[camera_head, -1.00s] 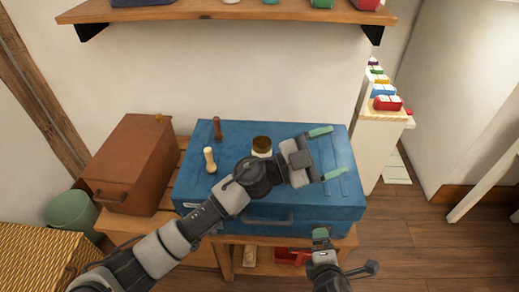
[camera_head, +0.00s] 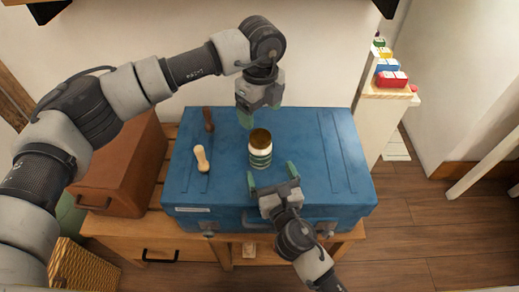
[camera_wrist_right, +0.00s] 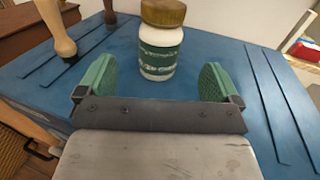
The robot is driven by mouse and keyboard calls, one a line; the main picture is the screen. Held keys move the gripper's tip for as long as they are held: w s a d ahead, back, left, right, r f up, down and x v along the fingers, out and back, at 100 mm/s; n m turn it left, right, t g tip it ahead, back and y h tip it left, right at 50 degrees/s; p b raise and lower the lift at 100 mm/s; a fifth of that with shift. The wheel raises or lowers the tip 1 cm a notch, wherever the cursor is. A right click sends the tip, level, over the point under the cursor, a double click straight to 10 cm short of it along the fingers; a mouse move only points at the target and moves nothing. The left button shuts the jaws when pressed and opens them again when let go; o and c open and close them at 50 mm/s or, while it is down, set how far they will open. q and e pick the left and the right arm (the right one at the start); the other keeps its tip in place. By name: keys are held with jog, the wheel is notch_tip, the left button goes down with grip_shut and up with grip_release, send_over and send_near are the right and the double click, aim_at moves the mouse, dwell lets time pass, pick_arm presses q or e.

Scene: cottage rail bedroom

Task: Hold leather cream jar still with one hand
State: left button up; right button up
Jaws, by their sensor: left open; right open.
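The leather cream jar (camera_head: 260,152) is white with a green label and a brown-gold lid, and stands upright on the blue trunk (camera_head: 315,190). It also shows in the right wrist view (camera_wrist_right: 160,45), just beyond and between the fingertips. My right gripper (camera_head: 270,176) is open in front of the jar, its green fingers pointing at it and apart from it. My left gripper (camera_head: 246,118) hangs from above, behind and slightly left of the jar lid; its fingers are partly hidden and overlap in view.
A pale wooden-handled tool (camera_head: 201,158) and a dark brown one (camera_head: 209,120) stand on the trunk left of the jar. A brown case (camera_head: 125,175) sits left of the trunk. Blocks (camera_head: 391,78) sit on a white stand at right. The trunk's right side is clear.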

aim_at(260, 147)
jog(key=x, duration=0.9)
